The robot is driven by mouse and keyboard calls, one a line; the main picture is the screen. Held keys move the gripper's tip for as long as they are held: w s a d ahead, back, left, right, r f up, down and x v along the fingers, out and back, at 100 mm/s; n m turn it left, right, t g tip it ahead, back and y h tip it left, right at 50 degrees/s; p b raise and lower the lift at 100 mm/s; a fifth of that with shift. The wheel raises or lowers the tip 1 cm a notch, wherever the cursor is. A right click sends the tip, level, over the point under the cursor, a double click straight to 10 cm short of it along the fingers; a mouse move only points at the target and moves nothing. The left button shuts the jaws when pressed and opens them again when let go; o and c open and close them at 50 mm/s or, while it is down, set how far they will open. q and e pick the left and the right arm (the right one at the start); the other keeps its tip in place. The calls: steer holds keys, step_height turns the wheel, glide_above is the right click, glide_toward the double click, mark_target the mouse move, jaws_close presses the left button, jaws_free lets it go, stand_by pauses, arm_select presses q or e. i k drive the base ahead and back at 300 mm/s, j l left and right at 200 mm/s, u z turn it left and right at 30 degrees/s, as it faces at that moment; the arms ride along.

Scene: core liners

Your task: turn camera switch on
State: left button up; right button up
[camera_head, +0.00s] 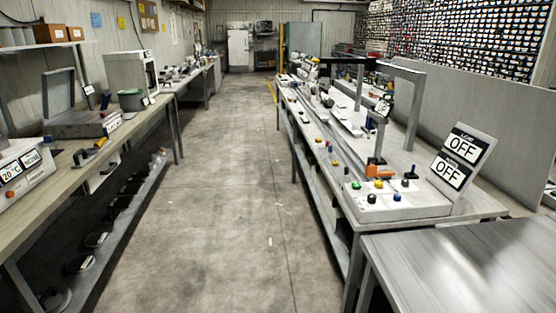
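A light-grey control box (418,206) sits on the near end of the right-hand bench. On its top are several coloured knobs and buttons, among them a green one (356,185), a blue one (397,198) and a black one (371,198). A tilted sign panel (478,152) stands at the box's right end with two displays, both reading OFF; their small headings are too small to read surely. I cannot tell which control is the camera switch. Neither of my grippers is in view.
A bare metal table (470,265) stands at the front right, close to the control box. The right bench (322,185) carries more equipment farther back. A left bench (40,210) holds instruments. The concrete aisle (225,190) between them is clear.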

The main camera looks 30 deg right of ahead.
mark_target(372, 198)
steer(key=i+z, duration=0.15)
steer(key=z, duration=0.3)
steer(key=i+z, duration=0.15)
steer(key=z, duration=0.3)
steer(key=i+j+z, duration=0.1)
steer(key=z, duration=0.35)
steer(key=i+j+z, duration=0.1)
steer(key=z, duration=0.4)
